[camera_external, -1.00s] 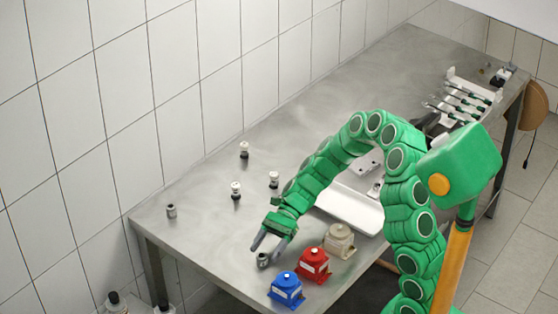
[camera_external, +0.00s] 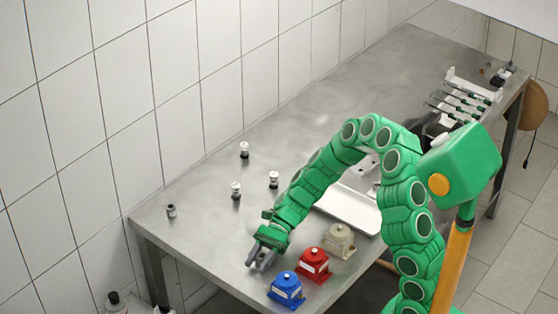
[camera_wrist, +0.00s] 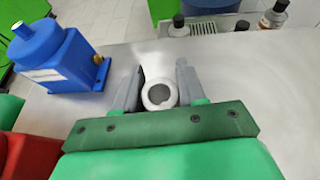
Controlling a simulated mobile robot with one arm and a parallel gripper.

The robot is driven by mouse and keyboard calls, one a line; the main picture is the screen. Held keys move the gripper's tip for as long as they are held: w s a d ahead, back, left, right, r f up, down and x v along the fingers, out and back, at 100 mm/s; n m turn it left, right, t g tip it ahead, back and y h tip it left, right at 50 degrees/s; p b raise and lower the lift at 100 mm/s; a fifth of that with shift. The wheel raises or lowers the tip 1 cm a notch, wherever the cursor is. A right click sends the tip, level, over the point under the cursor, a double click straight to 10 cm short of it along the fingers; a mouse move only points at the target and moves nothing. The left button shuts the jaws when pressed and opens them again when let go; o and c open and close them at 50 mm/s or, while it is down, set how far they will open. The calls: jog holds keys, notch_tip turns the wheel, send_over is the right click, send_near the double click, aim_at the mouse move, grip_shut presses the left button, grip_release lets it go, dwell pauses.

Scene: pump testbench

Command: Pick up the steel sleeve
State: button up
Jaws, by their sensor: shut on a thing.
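A light grey steel sleeve (camera_wrist: 149,88), ring-shaped with a dark opening, sits between the two grey fingers of my gripper (camera_wrist: 158,76) in the wrist view. My gripper is shut on it. In the external view my gripper (camera_external: 258,266) is low at the front edge of the table, left of the blue unit, and its fingers mostly hide the sleeve. Whether the sleeve still touches the table is unclear. A second small grey metal sleeve (camera_external: 171,211) stands alone near the table's left corner.
A blue unit (camera_external: 286,290), a red unit (camera_external: 313,265) and a beige unit (camera_external: 339,241) stand in a row right of my gripper. Several small black-and-white fittings (camera_external: 236,190) stand farther back. A white tray (camera_external: 350,208) lies behind my arm. The table's left part is mostly clear.

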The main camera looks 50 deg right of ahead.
jog(key=shift+c, duration=1.2)
jog(key=shift+r, duration=0.15)
